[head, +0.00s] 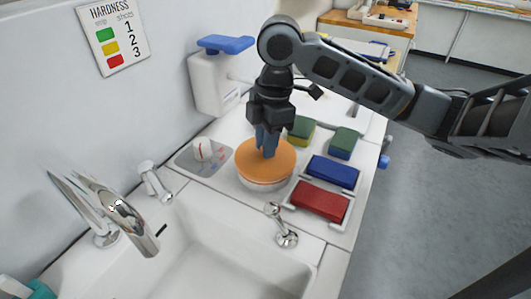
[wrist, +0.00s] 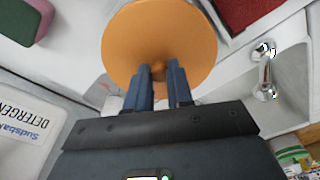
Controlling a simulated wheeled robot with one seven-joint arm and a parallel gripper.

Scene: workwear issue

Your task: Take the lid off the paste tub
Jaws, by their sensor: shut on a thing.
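The paste tub (head: 264,184) is white and round and stands on the white counter behind the sink. Its orange lid (head: 279,158) sits on top of it, and in the wrist view the lid (wrist: 160,25) fills the top middle. My gripper (head: 267,150) reaches down from above to the lid's centre. In the wrist view my gripper's two blue fingers (wrist: 160,80) are on either side of a small orange knob (wrist: 158,69) at the lid's middle, shut on it. The fingers hide part of the knob. The lid looks level on the tub.
A rack holds a red sponge (head: 319,201) and a blue sponge (head: 334,173) right of the tub; green sponges (head: 343,142) are behind. A grey dish (head: 205,160) with a white knob is at left. A detergent dispenser (head: 213,83) stands behind. The sink (head: 220,240) and taps are in front.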

